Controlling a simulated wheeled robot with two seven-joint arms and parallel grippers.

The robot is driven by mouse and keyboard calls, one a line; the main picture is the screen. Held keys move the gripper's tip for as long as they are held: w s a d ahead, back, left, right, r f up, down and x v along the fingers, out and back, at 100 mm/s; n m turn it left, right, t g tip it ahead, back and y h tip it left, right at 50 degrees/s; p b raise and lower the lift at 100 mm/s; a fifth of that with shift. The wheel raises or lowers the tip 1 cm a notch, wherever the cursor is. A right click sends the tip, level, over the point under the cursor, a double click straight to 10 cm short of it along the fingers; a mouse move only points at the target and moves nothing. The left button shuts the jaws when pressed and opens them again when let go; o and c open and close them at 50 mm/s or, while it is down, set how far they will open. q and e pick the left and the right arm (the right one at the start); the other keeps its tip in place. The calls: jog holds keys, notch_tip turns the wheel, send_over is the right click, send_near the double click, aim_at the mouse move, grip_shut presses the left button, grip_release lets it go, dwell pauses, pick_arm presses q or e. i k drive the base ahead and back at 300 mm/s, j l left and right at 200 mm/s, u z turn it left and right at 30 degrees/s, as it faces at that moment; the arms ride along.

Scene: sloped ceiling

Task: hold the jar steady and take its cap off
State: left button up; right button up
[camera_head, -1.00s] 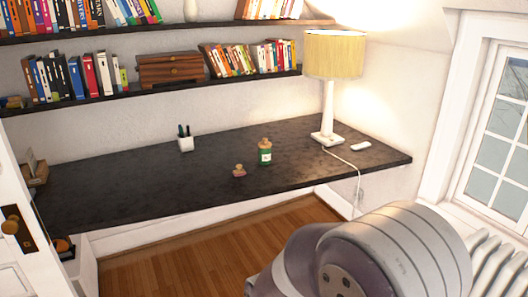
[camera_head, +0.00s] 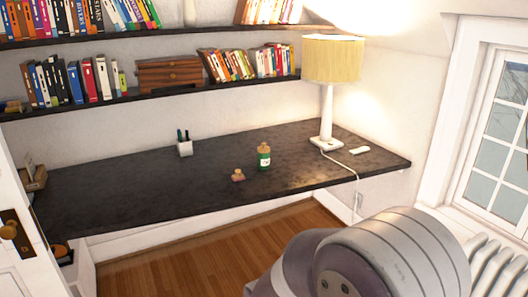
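A small green jar (camera_head: 264,159) with a white label stands upright on the dark desk (camera_head: 130,190), right of the middle. A tan cap (camera_head: 264,147) sits on its top. Neither of my grippers is in view. Only a grey link of my own arm shows at the bottom right, well in front of the desk. Nothing touches the jar.
A small pinkish object (camera_head: 238,175) lies left of the jar. A white pen cup (camera_head: 184,148) stands farther back. A lamp (camera_head: 327,135) with its cord and a small white item (camera_head: 359,150) are to the right. Shelves hang above. The desk's left half is mostly clear.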

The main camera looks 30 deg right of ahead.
aim_at(263, 148)
jog(key=i+l, duration=0.35)
jog(key=l, duration=0.15)
jog(key=i+l, duration=0.35)
jog(key=l, duration=0.2)
jog(key=i+l, duration=0.3)
jog(key=l, duration=0.2)
jog(key=i+l, duration=0.35)
jog(key=l, duration=0.15)
jog(key=i+l, duration=0.35)
jog(key=l, duration=0.15)
jog(key=i+l, duration=0.35)
jog(key=l, duration=0.2)
jog(key=i+l, duration=0.35)
jog(key=l, duration=0.15)
